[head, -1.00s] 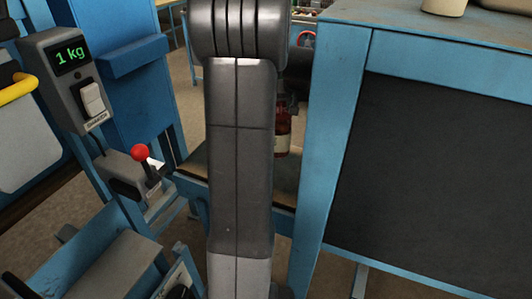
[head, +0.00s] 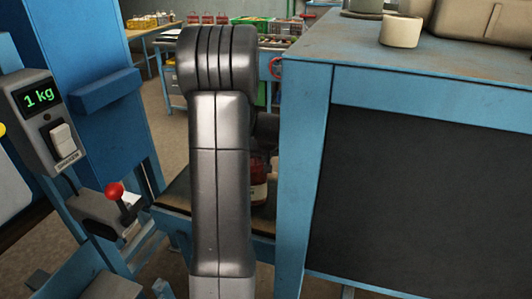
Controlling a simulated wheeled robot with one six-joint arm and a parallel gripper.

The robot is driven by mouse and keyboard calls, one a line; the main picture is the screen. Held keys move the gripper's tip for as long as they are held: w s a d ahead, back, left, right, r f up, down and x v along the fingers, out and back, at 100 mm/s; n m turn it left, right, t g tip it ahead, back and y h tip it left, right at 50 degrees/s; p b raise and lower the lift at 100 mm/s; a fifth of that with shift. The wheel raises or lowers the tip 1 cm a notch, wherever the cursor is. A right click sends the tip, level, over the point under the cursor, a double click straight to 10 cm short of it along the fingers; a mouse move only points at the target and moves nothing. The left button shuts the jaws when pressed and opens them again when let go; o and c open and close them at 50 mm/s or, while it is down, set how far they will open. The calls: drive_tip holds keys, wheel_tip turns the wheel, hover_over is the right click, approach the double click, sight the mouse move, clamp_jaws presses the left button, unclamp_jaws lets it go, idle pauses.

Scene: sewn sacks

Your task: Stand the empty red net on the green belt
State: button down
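A red item with a pale label band (head: 258,182) shows in the head view behind my arm, just above a dark shelf. Much of it is hidden, so I cannot tell if it is the red net. Dark parts at the end of my arm show just above it, but I cannot make out the fingertips or whether they grip it. I cannot clearly make out the green belt; only small green patches (head: 262,94) show on the far side of the room.
A blue bench (head: 310,70) with a dark panel stands close on the right, a cream cup (head: 401,31) on top. On the left are a scale display (head: 40,97) reading 1 kg and a red-knobbed lever (head: 114,190). A dark shelf (head: 175,195) lies between.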

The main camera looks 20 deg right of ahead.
drive_tip(key=shift+r, duration=0.1)
drive_tip(key=c, duration=1.6)
unclamp_jaws()
drive_tip(key=b+v, duration=0.1)
drive_tip(key=v, duration=1.1)
drive_tip(key=shift+s, duration=0.1)
drive_tip(key=p+x, duration=0.1)
drive_tip(key=x, duration=1.1)
drive_tip(key=shift+r, duration=0.75)
